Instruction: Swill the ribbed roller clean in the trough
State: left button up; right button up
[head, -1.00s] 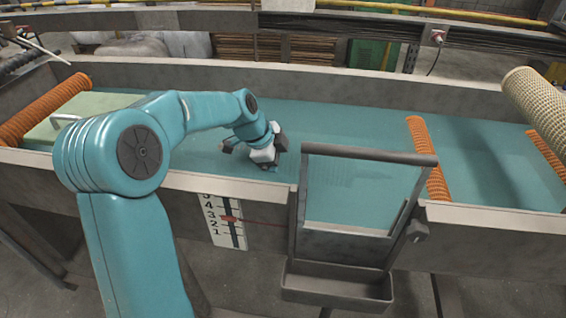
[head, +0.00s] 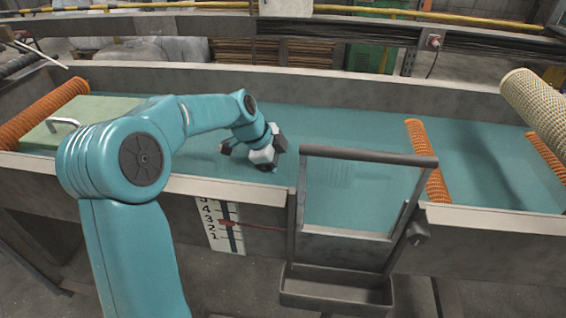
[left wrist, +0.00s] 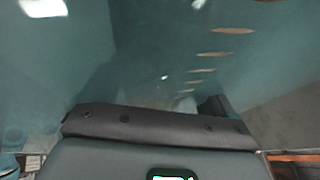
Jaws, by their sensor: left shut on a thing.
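My left gripper (head: 262,160) reaches down to the blue-green water of the trough (head: 250,190), left of the framed gate. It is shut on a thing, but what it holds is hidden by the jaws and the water. In the left wrist view the dark gripper body (left wrist: 155,130) fills the bottom, with murky water beyond and several tan slivers (left wrist: 232,30) in a row; I cannot tell whether these are ribs or reflections. Orange ribbed rollers lie at the left end (head: 40,112), right of the gate (head: 428,160) and at the far right (head: 547,155). My right gripper is out of view.
A framed gate (head: 368,154) with a catch tray (head: 337,290) stands on the near wall. A cream mesh tube (head: 535,100) juts in at the upper right. A green lid with a handle (head: 85,115) covers the left end. A level gauge (head: 220,225) is on the front.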

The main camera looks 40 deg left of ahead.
pick_arm(q)
jog(key=shift+s+d+r+b, duration=0.1)
jog(key=shift+s+d+b, duration=0.3)
jog(key=shift+s, duration=0.2)
jog(key=shift+w+a+r, duration=0.1)
jog(key=shift+w+a, duration=0.05)
jog(key=shift+w, duration=0.15)
jog(key=shift+w+a+p, duration=0.45)
jog(key=shift+w+a, duration=0.05)
jog(key=shift+w, duration=0.2)
jog(key=shift+w+a+p, duration=0.45)
jog(key=shift+w, duration=0.2)
jog(key=shift+s+d+f+b, duration=0.2)
jog(key=shift+s+d+b, duration=0.35)
jog(key=shift+s+b, duration=0.3)
jog(key=shift+s+d+r+b, duration=0.1)
jog(key=shift+s+d+b, duration=0.5)
jog(key=shift+s+b, duration=0.2)
jog(key=shift+r, duration=0.1)
notch_tip(320, 180, up, 15)
jog(key=p, duration=1.1)
notch_tip(320, 180, up, 11)
jog(key=p, duration=0.9)
send_over(281, 160)
